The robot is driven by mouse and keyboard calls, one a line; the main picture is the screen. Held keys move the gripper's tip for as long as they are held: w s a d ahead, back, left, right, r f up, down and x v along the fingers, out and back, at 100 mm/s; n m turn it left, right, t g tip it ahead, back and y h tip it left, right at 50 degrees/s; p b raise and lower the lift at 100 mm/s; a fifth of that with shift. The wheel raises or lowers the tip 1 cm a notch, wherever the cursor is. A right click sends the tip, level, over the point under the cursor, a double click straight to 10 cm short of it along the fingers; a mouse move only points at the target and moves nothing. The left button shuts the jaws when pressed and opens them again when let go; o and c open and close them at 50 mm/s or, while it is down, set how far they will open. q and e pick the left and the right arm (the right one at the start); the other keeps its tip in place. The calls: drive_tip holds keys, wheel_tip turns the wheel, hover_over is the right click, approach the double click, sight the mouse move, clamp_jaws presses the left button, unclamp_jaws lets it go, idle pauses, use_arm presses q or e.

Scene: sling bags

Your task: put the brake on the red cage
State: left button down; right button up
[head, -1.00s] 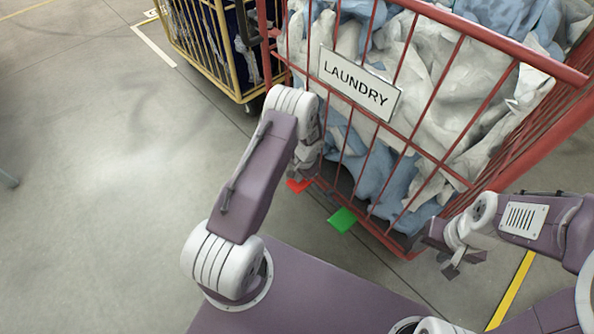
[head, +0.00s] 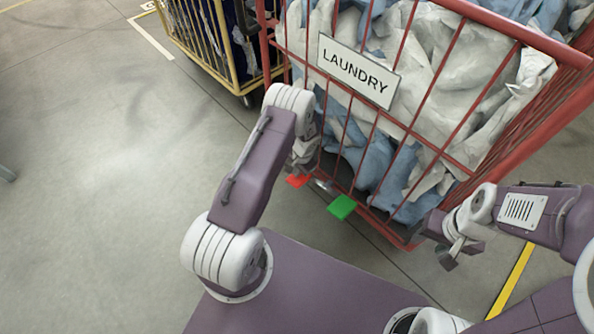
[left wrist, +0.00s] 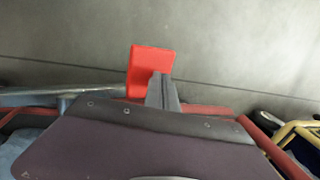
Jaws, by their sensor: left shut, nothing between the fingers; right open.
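The red cage (head: 468,172) stands in front of me with a LAUNDRY sign on it. At its base are a red pedal (head: 298,181) and a green pedal (head: 342,207), to the right of the red one. My left gripper (head: 301,166) is shut and empty, just above the red pedal in the head view. In the left wrist view the shut fingers (left wrist: 163,92) overlap the lower right part of the red pedal (left wrist: 150,62); I cannot tell whether they touch it. My right gripper (head: 450,254) is open and empty, by the cage's lower right corner.
Grey and blue laundry (head: 455,75) fills the red cage. A yellow cage (head: 215,45) stands behind it to the left. The floor (head: 105,180) on the left is clear. A yellow floor line (head: 515,275) runs at the lower right.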

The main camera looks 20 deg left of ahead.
use_arm(q)
drive_tip(key=shift+f, duration=0.2)
drive_tip(key=r+p, duration=0.3)
drive_tip(key=a+r+p, duration=0.1)
drive_tip(key=shift+w+r, duration=0.3)
drive_tip(key=w+a+r+p, duration=0.1)
drive_tip(key=a+r+p, duration=0.2)
drive_tip(key=r, duration=0.6)
drive_tip(key=shift+p, duration=1.05)
